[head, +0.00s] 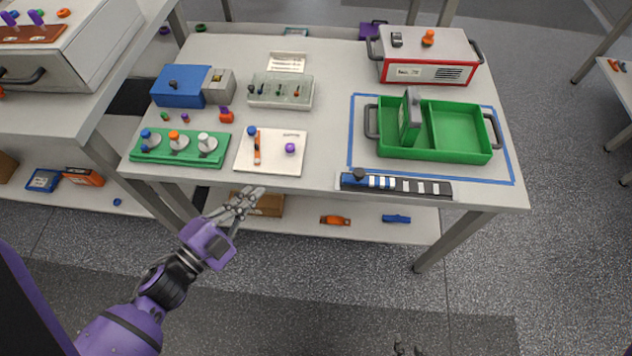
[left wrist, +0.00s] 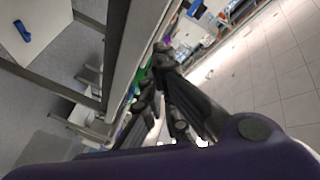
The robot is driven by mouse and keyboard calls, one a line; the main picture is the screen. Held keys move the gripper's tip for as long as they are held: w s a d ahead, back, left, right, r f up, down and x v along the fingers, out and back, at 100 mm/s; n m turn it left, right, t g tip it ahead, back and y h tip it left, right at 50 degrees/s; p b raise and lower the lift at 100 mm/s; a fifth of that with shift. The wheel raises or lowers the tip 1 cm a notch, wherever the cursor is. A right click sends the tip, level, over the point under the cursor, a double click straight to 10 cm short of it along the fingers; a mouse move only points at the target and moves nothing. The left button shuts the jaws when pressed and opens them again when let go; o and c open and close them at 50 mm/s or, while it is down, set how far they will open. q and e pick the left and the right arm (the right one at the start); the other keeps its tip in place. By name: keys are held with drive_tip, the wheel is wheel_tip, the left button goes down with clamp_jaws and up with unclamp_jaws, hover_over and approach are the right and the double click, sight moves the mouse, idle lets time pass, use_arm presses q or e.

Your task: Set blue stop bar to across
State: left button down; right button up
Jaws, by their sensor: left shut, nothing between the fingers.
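A green block (head: 165,159) at the table's front left carries three pale round discs, with a blue knob (head: 146,134), an orange knob (head: 173,136) and a white knob (head: 204,138). A white plate (head: 272,166) beside it has another blue knob (head: 252,131), an orange bar and a purple knob. I cannot tell which blue part is the stop bar. My left gripper (head: 250,194) is shut and empty, in front of the table's front edge below the plate; its fingers also show in the left wrist view (left wrist: 162,55). Dark tips at the head view's bottom edge may be my right gripper (head: 409,349).
A blue box (head: 178,86) and a clear-topped case (head: 281,91) stand behind. A green two-part tray (head: 460,156) sits at the right inside blue tape. A black-and-white strip (head: 425,187) lies along the front edge. A lower shelf (head: 360,227) runs beneath the table.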

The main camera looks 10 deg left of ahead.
use_arm(q)
drive_tip(key=d+m+g+h+b, duration=0.1)
drive_tip(key=m+h, duration=0.1)
drive_tip(key=m, duration=0.1)
drive_tip(key=w+d+r+m+g+h+b, duration=0.1)
drive_tip(key=m+g+h, duration=0.1)
drive_tip(key=m, duration=0.2)
drive_tip(key=w+d+m+g+h+b, duration=0.1)
drive_tip(key=d+m+h+b, duration=0.1)
drive_tip(key=m+h, duration=0.1)
drive_tip(key=shift+w+r+m+g, duration=0.2)
drive_tip(key=shift+r+m+g, duration=0.1)
drive_tip(key=shift+m, duration=0.1)
drive_tip(key=m+g+b, duration=0.1)
drive_tip(key=m+g, duration=0.1)
drive_tip(key=d+m+g+h+b, duration=0.1)
drive_tip(key=m, duration=0.1)
drive_tip(key=shift+m+g, duration=0.3)
drive_tip(key=shift+g, duration=0.1)
drive_tip(key=m+g+p, duration=0.1)
drive_tip(key=p, duration=0.1)
approach(354, 173)
drive_tip(key=shift+h, duration=0.3)
drive_tip(key=x, duration=0.5)
drive_tip(key=shift+w+d+f, duration=0.2)
drive_tip(key=shift+f, duration=0.05)
drive_tip(key=shift+w+d, duration=0.2)
drive_tip(key=shift+d, duration=0.45)
